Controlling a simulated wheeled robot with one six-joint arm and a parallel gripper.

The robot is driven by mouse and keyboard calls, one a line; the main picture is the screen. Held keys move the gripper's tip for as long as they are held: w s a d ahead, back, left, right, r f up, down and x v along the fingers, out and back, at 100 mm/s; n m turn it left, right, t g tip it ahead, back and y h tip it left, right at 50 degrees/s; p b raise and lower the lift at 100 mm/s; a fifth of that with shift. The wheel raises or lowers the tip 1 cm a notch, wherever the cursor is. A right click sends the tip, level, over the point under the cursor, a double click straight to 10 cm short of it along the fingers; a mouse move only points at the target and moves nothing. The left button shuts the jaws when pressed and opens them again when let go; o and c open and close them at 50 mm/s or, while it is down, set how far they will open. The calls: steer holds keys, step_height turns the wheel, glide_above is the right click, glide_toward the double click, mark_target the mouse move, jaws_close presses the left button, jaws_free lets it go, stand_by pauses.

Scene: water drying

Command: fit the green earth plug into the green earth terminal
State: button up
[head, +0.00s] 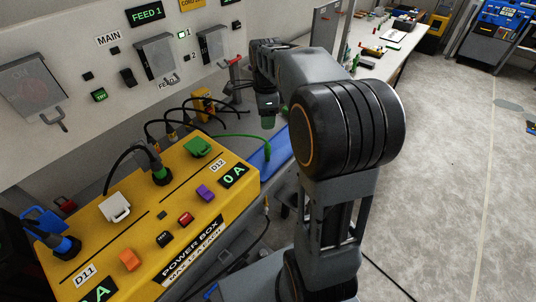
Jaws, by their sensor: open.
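The yellow power box (235,205) stands at the lower left. A green fitting (197,147) sits on its top near the back edge; I cannot tell for sure that it is the earth terminal. A green cable (235,137) runs behind the box to the right. Its green end (267,150), apparently the earth plug, is small and lies over a blue surface (272,160). My gripper (268,118) points down above this end, open, with a dark green part at its tip. Its fingers are too small to make out clearly.
Black cables (205,110) loop behind the box, near a small yellow block (203,100). A panel with switches and covers (155,55) stands behind. A black plug (157,170) stands in the box top. Open floor (450,180) lies to the right.

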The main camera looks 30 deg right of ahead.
mark_target(267, 145)
steer(key=f, duration=0.4)
steer(key=f+b, duration=0.1)
steer(key=f, duration=0.8)
steer(key=shift+w+d+f, duration=0.15)
steer(key=shift+w+d, duration=0.05)
steer(key=shift+d, duration=0.05)
steer(key=shift+c, duration=0.2)
steer(key=c, duration=1)
steer(key=shift+o, duration=0.2)
